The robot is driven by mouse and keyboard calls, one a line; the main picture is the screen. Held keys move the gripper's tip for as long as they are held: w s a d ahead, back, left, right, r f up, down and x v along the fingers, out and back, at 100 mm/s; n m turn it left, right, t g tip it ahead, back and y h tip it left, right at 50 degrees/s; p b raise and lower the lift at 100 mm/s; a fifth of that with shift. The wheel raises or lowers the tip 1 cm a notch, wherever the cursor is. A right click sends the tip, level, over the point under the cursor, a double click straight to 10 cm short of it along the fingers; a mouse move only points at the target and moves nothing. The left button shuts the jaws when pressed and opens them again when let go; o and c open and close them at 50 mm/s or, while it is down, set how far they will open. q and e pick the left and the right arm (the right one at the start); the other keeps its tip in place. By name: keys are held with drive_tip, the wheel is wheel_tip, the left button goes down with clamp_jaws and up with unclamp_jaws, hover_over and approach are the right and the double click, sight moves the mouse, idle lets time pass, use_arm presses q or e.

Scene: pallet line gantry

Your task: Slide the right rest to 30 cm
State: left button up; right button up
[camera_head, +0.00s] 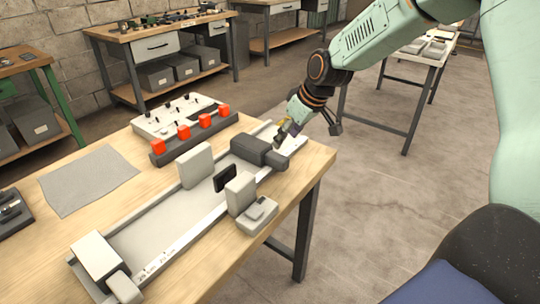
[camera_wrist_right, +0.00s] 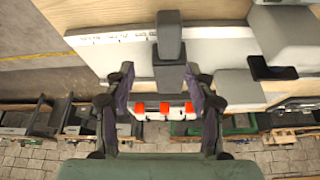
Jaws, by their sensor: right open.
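The right rest (camera_head: 258,150) is a dark grey block with a smaller end piece, on the right end of a long pale measuring board (camera_head: 205,222). The left rest (camera_head: 97,255) is a pale block at the board's left end. My right gripper (camera_head: 300,128) is open and empty, just beyond the right rest's end. In the wrist view its fingers (camera_wrist_right: 159,72) stand apart, either side of the rest's line. Contact cannot be told.
Pale upright blocks (camera_head: 196,165) and a black plate (camera_head: 225,178) stand along the board. A grey block with a small device (camera_head: 257,215) is at the front edge. Behind are a dark strip with orange-red blocks (camera_head: 205,121) and a white panel (camera_head: 180,115). A grey cloth (camera_head: 88,178) lies left.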

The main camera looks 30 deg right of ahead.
sight(280, 157)
drive_tip(key=shift+n+g, duration=0.5)
drive_tip(key=f+b, duration=0.1)
drive_tip(key=f, duration=0.1)
drive_tip(key=a+f+b, duration=0.1)
drive_tip(key=f, duration=0.4)
drive_tip(key=shift+w+a+b, duration=0.35)
drive_tip(key=shift+w+b, duration=0.05)
drive_tip(key=shift+w+f, duration=0.1)
drive_tip(key=shift+f, duration=0.15)
drive_tip(key=shift+c, duration=0.4)
drive_tip(key=shift+r, duration=0.1)
drive_tip(key=shift+c, duration=1.4)
clamp_jaws()
